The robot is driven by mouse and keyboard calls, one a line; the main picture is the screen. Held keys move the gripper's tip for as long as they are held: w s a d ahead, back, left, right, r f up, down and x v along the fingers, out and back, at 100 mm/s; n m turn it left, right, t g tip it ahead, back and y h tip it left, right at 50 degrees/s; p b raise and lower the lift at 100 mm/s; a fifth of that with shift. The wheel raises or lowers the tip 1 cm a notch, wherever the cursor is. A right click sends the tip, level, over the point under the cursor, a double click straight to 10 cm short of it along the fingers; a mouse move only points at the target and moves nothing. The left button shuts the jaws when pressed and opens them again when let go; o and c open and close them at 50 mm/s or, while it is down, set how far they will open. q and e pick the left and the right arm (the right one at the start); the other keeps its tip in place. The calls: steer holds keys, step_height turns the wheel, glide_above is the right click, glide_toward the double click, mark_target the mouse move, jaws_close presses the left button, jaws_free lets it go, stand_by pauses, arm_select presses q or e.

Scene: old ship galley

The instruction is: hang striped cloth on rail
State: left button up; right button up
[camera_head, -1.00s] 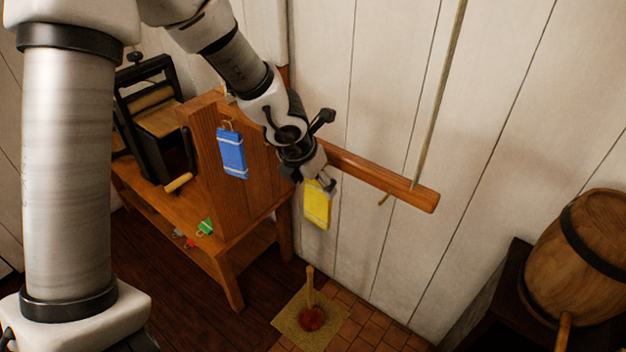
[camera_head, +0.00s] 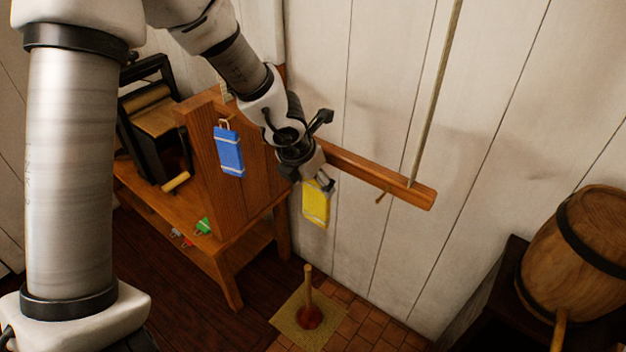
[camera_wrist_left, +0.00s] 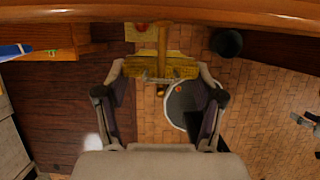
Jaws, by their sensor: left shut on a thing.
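A yellow cloth (camera_head: 316,208) with a pale band near its top hangs from my left gripper (camera_head: 318,182). The gripper is shut on its top end. The wrist view shows the cloth (camera_wrist_left: 178,68) between the two fingers (camera_wrist_left: 160,76). The wooden rail (camera_head: 385,178) is fixed to the pale plank wall, and the gripper is close to its left part. A small peg (camera_head: 382,197) sticks out near the rail's right end. In the wrist view the rail (camera_wrist_left: 220,15) crosses the top, apart from the cloth.
A blue cloth (camera_head: 228,152) with pale bands hangs on the wooden stand (camera_head: 262,195) at left. A thin pole (camera_head: 436,95) stands against the wall by the rail. A barrel (camera_head: 585,250) is at right. A plunger (camera_head: 309,315) stands on a mat below.

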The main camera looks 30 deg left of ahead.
arm_select(q)
steer(key=shift+w+f, duration=0.1)
stand_by(0.3)
steer(key=o, duration=1.2)
steer(key=shift+o, duration=0.2)
